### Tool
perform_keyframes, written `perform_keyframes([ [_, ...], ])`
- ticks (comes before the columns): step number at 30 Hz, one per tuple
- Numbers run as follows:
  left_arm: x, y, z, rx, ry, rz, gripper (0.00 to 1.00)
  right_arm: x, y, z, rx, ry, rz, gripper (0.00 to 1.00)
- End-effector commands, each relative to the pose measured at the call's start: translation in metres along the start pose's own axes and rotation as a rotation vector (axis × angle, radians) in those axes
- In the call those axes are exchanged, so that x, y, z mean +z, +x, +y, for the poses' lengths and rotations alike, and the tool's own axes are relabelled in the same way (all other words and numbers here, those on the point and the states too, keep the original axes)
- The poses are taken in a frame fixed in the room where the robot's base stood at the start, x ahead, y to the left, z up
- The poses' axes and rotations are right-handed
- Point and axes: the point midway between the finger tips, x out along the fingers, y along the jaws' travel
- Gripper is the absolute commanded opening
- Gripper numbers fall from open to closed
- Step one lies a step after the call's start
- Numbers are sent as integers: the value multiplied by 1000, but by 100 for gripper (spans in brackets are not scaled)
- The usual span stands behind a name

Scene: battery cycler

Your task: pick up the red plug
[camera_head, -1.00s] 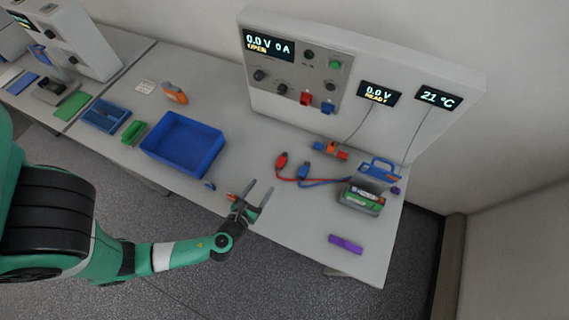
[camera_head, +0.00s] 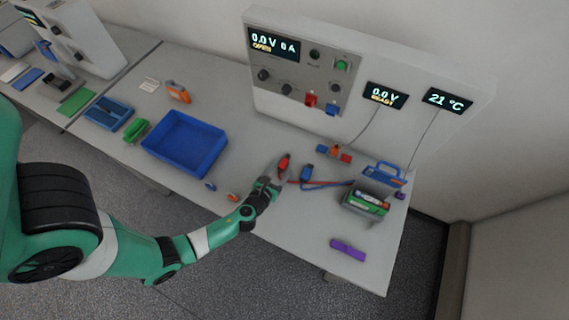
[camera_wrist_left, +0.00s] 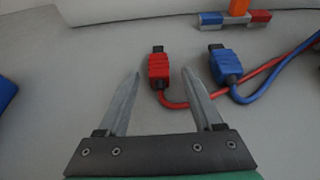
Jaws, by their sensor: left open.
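The red plug (camera_head: 284,163) lies on the table with its red cable running off to the right. It also shows in the left wrist view (camera_wrist_left: 159,69), upper middle, its dark tip pointing away from me. My left gripper (camera_head: 279,168) is open; in the left wrist view its two fingers (camera_wrist_left: 165,82) spread to either side of the red plug's line, with the plug around and beyond the fingertip level. I cannot tell whether they touch it. A blue plug (camera_wrist_left: 225,66) on a blue cable lies just right of the right finger. My right gripper is not in view.
A blue tray (camera_head: 185,143) stands left of my left gripper. A cycler panel (camera_head: 300,70) rises behind. A red, orange and blue piece (camera_head: 334,152) lies behind the plugs. A battery (camera_head: 366,200) with a blue-handled holder stands right, a purple block (camera_head: 348,247) in front.

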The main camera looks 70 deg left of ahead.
Motion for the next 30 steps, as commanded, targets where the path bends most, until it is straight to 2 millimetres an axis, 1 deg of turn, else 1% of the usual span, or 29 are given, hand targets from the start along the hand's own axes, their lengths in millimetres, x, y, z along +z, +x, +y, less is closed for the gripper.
perform_keyframes([
  [1, -2, 7, 0, 1, 0, 0, 68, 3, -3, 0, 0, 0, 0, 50],
  [3, -1, 10, 1, 1, 1, 1, 68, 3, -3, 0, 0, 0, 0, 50],
  [8, -1, 10, 1, 0, 2, 1, 68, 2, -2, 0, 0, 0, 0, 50],
  [9, -1, 10, 0, 0, 2, 1, 66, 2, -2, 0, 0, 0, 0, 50],
  [20, -1, 10, 0, 0, 2, 1, 1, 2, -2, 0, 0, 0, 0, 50],
  [30, 0, 10, 0, 0, 2, 0, 0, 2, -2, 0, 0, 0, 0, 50],
])
